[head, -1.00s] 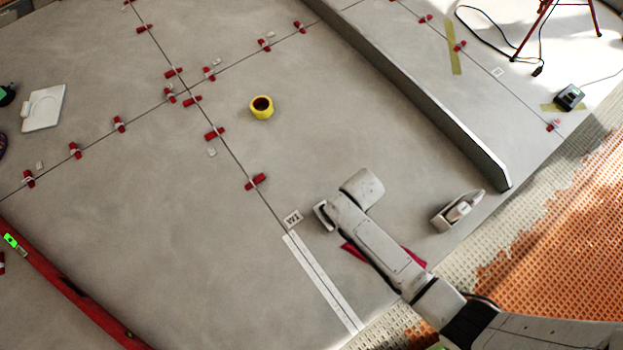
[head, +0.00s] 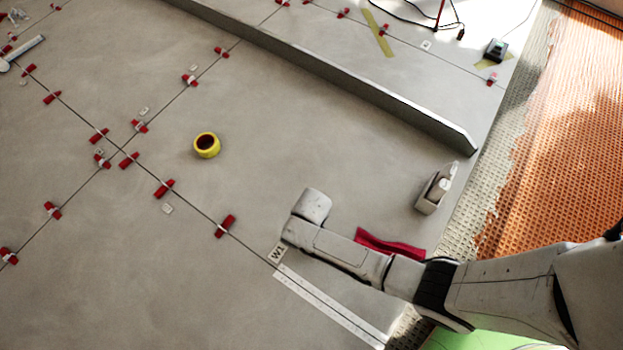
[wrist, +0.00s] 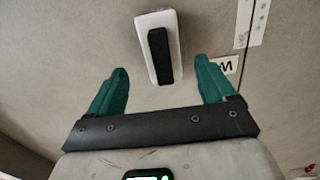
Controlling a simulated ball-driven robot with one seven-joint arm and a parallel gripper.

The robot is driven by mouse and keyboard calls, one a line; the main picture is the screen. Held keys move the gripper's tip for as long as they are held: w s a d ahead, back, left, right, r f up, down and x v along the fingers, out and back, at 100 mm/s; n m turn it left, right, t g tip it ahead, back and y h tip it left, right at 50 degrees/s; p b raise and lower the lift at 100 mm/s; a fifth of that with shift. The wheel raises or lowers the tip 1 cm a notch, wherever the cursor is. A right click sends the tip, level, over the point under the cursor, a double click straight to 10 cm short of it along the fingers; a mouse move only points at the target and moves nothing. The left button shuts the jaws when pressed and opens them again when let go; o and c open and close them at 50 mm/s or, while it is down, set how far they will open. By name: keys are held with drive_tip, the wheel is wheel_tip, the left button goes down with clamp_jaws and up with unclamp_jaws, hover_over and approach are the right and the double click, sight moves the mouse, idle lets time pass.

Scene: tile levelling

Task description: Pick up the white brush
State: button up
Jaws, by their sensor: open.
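The white brush (wrist: 143,32), a white block with a black strip along its top, lies on the grey floor in the wrist view. It lies ahead of my gripper (wrist: 161,64), between the lines of its two green fingers. The fingers are apart and nothing is held between them. In the head view my arm hides the brush and the fingers, so I cannot see the gap there. A label marked W (wrist: 226,64) lies to the right of the brush; it also shows in the head view (head: 277,254).
A yellow tape roll (head: 207,145) stands left of centre. A red cloth (head: 390,244) lies beside my arm. A pale tool (head: 437,188) stands near the slab edge. A raised ledge (head: 330,75) crosses behind. Red clips (head: 164,189) follow the tile joints.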

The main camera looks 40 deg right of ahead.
wheel_tip(320, 180, down, 4)
drive_tip(key=b, duration=0.3)
drive_tip(key=shift+s+a+f, duration=0.15)
drive_tip(key=shift+f, duration=0.1)
drive_tip(key=c, duration=1.3)
drive_tip(key=shift+r, duration=0.15)
